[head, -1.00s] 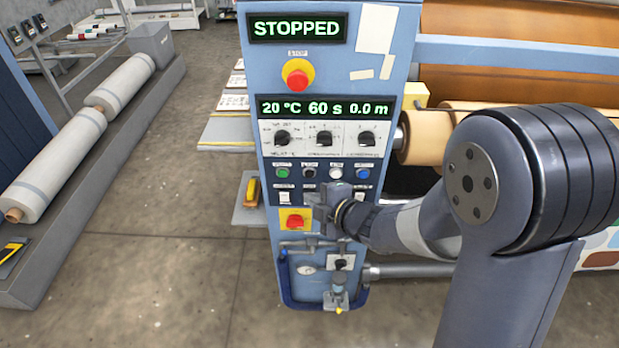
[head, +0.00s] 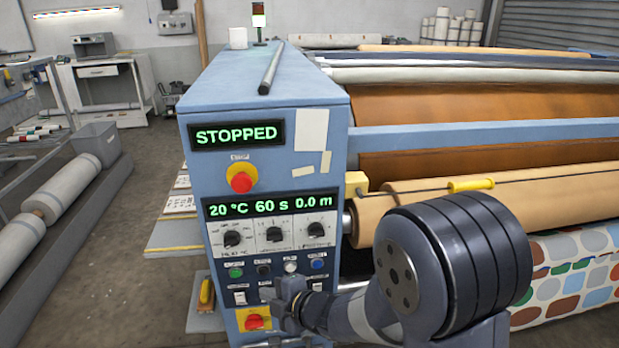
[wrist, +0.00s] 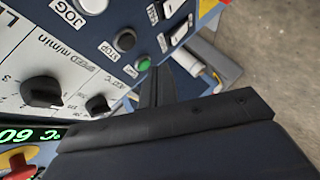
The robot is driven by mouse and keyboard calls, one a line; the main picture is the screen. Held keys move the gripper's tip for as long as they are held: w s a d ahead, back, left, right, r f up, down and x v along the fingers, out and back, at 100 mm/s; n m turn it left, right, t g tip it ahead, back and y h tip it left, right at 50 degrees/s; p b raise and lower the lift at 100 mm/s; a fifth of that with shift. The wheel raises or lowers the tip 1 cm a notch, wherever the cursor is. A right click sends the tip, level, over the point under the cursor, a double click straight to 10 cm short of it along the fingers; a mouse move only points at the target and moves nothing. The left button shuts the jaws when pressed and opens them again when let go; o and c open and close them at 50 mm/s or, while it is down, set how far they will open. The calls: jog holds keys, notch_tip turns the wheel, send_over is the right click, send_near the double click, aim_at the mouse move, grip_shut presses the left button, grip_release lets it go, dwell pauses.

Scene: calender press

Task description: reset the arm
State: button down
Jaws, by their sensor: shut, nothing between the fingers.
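In the head view, my gripper (head: 285,302) is in front of the lower part of the blue control panel (head: 195,240), just below the row of round buttons. It is shut and empty. In the wrist view, the dark closed fingers (wrist: 160,88) show close to the green start button (wrist: 144,64) and black stop button (wrist: 124,40). I cannot tell whether they touch the panel. The upper display (head: 236,134) reads STOPPED.
The lower display (head: 270,203) reads 20 °C, 60 s, 0.0 m. An upper red stop button (head: 241,182) and knobs (head: 274,234) stick out. The press rollers (head: 440,205) are right of the panel. A dark rod (head: 271,68) lies on the cabinet top. Open floor (head: 110,290) is at left.

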jog(key=shift+s+r+p, duration=0.15)
jog(key=shift+r+p, duration=0.1)
jog(key=shift+p, duration=0.6)
jog(key=shift+s+d+f+b, duration=0.1)
jog(key=shift+s+d+b, duration=0.1)
jog(key=shift+s+b, duration=0.5)
jog(key=shift+s+d+f+b, duration=0.1)
jog(key=shift+s+d+b, duration=0.15)
jog(key=shift+s, duration=0.7)
jog(key=shift+s+d+f+b, duration=0.1)
jog(key=shift+s+d+b, duration=0.1)
jog(key=shift+s+b, duration=0.5)
jog(key=shift+s, duration=0.2)
jog(key=w+p, duration=0.1)
jog(key=w+a+p, duration=0.1)
jog(key=w, duration=0.1)
jog(key=w+p, duration=0.1)
jog(key=w, duration=0.1)
jog(key=shift+w+a+r, duration=0.1)
jog(key=shift+a+r, duration=0.05)
jog(key=shift+r, duration=0.15)
